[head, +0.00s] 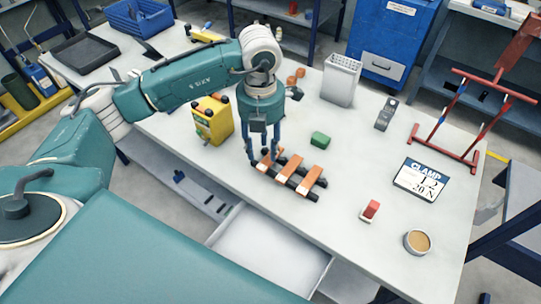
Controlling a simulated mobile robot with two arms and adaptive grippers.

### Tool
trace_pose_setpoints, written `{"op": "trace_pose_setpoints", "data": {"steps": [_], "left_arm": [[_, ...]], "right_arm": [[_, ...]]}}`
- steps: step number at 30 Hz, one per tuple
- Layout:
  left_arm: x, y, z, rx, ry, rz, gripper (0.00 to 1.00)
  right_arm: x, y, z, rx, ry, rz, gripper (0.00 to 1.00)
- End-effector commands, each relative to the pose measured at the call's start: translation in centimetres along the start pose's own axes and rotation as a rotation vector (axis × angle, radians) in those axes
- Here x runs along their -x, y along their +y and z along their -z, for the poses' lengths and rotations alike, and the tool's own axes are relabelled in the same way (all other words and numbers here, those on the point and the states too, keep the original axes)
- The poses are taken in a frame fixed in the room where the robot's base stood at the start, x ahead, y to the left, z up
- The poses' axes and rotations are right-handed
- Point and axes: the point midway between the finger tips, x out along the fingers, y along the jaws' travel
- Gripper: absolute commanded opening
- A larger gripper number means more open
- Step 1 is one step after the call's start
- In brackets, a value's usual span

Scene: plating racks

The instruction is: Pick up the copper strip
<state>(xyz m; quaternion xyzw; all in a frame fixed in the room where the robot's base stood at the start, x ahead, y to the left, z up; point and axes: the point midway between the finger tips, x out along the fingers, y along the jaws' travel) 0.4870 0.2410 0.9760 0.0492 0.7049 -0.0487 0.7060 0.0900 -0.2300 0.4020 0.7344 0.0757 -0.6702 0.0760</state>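Several copper strips lie side by side across two dark rails on the white table. The leftmost copper strip (265,163) is partly hidden by my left gripper. The middle copper strip (289,167) and the right copper strip (311,179) lie uncovered, each with a pale end. My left gripper (264,161) points down over the leftmost strip. Its fingers stand apart, one on each side of that strip, and a gap seems to show between fingers and strip. Contact is too small to make out. My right gripper is not in view.
A yellow can (213,120) stands left of my gripper, and a green block (320,139) behind the strips. A clamp card (421,180), a red-and-white block (370,210) and a round tin (417,241) are on the right. A red rack (446,140) stands behind them. An open drawer (270,250) is in front.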

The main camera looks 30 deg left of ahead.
Motion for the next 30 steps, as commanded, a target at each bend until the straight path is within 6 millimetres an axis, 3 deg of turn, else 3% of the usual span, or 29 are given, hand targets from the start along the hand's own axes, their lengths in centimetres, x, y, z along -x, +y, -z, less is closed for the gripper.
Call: {"op": "trace_pose_setpoints", "data": {"steps": [4,9,16,17,22,30], "left_arm": [[-2.0,0.1,0.1,0.001,0.008,0.0,0.38],[-4.0,0.1,0.0,0.0,0.003,0.001,0.38],[-4.4,0.1,0.0,-0.001,0.002,0.001,0.38],[-4.4,0.1,0.0,-0.001,0.002,0.001,0.36],[-4.3,0.1,0.0,-0.001,0.001,0.001,0.02],[-4.2,0.1,-0.1,-0.001,-0.001,0.002,0.0]], "right_arm": [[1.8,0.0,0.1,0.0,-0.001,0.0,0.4],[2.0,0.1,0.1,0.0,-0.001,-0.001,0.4],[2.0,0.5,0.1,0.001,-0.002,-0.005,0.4],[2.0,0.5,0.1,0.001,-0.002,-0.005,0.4],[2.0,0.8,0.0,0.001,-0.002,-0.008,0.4],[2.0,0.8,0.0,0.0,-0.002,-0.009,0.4]]}}
